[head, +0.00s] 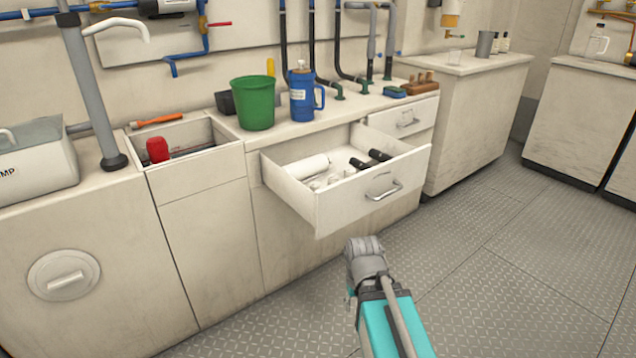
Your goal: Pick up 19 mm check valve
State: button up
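An open drawer (345,208) sticks out from the counter front in the head view. In it lie two black cylindrical fittings (368,160), a white roll (308,167) and several small pale pieces (325,182). I cannot tell which of these, if any, is the 19 mm check valve; they are too small to identify. The grey end of my arm, where my gripper (364,246) seems to be, is low in front of the drawer and apart from its front. The fingers cannot be made out, and no held object shows.
On the counter stand a green bucket (252,103), a blue jug (302,96) and a wooden block (417,87). An open sink-like bin (195,165) with a red-topped item is at left. Pipes rise behind. The metal floor (500,260) at right is clear.

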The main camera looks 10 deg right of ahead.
notch_tip(320, 180, up, 6)
jog(key=p, duration=0.4)
jog(key=shift+f, duration=0.1)
jog(key=shift+o, duration=0.4)
jog(key=shift+a, duration=0.1)
